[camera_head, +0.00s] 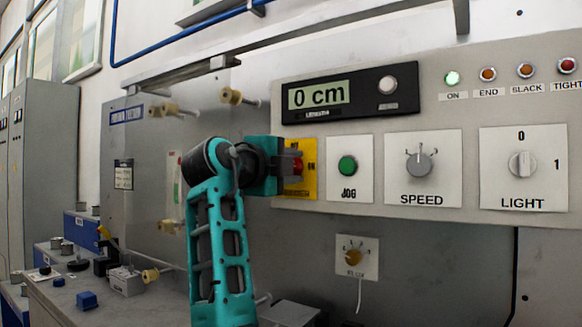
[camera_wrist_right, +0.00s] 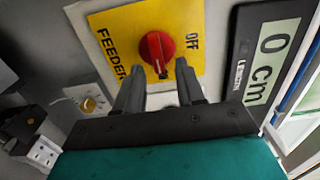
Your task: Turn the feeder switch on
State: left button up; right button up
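The feeder switch is a red knob (camera_wrist_right: 157,48) on a yellow plate (camera_wrist_right: 108,24), with FEEDER printed on one side and OFF on another. In the head view, the yellow plate (camera_head: 311,170) is partly hidden behind my right gripper (camera_head: 283,165), which points at the knob. In the wrist view, the two dark fingers of my right gripper (camera_wrist_right: 158,66) are apart. Their tips are on either side of the knob's near end, with a gap showing; contact cannot be told. My left gripper is not in view.
Right of the switch are the JOG button (camera_head: 348,166), SPEED knob (camera_head: 419,165) and LIGHT knob (camera_head: 522,165). Above is a display (camera_head: 338,93) reading 0 cm. The green ON lamp (camera_head: 452,78) is lit. A small knob (camera_head: 354,257) sits below.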

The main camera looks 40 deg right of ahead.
jog(key=v, duration=1.2)
jog(key=shift+s+a, duration=0.2)
jog(key=shift+a, duration=0.15)
jog(key=shift+f, duration=0.1)
